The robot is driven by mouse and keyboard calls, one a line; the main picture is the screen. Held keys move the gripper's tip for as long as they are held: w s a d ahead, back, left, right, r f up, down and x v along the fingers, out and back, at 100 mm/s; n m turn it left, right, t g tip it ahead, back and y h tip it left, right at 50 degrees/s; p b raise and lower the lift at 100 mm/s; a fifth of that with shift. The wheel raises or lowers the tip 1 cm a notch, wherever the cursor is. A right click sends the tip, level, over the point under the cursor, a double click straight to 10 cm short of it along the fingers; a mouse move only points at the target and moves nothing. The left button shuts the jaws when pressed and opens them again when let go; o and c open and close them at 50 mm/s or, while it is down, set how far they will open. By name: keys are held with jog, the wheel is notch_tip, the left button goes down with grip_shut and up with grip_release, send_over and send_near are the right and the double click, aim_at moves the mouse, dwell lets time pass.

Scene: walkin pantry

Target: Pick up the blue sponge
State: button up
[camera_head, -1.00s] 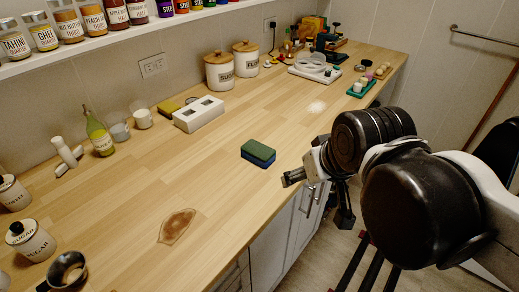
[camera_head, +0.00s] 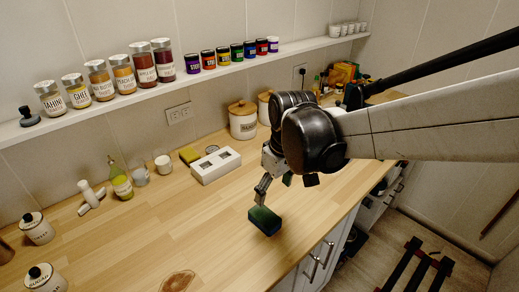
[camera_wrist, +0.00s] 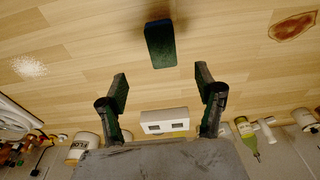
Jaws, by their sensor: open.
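The blue sponge (camera_head: 269,226) has a dark green top and lies on the wooden counter near its front edge. It also shows in the wrist view (camera_wrist: 160,43), at the top centre. My gripper (camera_head: 275,184) is open and points down, just above and behind the sponge in the head view. In the wrist view, the two fingers (camera_wrist: 162,80) are spread, with the sponge lying past their tips and roughly in line with the gap. Nothing is between the fingers.
A green bottle (camera_head: 121,184) stands at left. A brown stain (camera_head: 178,281) is on the counter. A shelf of jars (camera_head: 200,68) runs above. The counter around the blue sponge is clear.

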aim_at(265, 215)
jog(key=f, duration=0.3)
jog(key=w+f, duration=0.1)
jog(key=f, duration=0.1)
jog(key=a+f, duration=0.1)
jog(key=f, duration=0.2)
jog(key=shift+w+a+f, duration=0.1)
jog(key=shift+w+f, duration=0.1)
jog(key=shift+f, duration=0.1)
jog(key=shift+w+a+f, duration=0.1)
jog(key=shift+a+f, duration=0.05)
jog(key=shift+f, duration=0.7)
jog(key=shift+w+a+f, duration=0.1)
jog(key=shift+w+f, duration=0.05)
jog(key=shift+f, duration=0.75)
jog(key=shift+w+a+f, duration=0.1)
jog(key=shift+a+f, duration=0.05)
jog(key=shift+f, duration=0.7)
jog(key=shift+c, duration=0.3)
jog(key=c, duration=0.7)
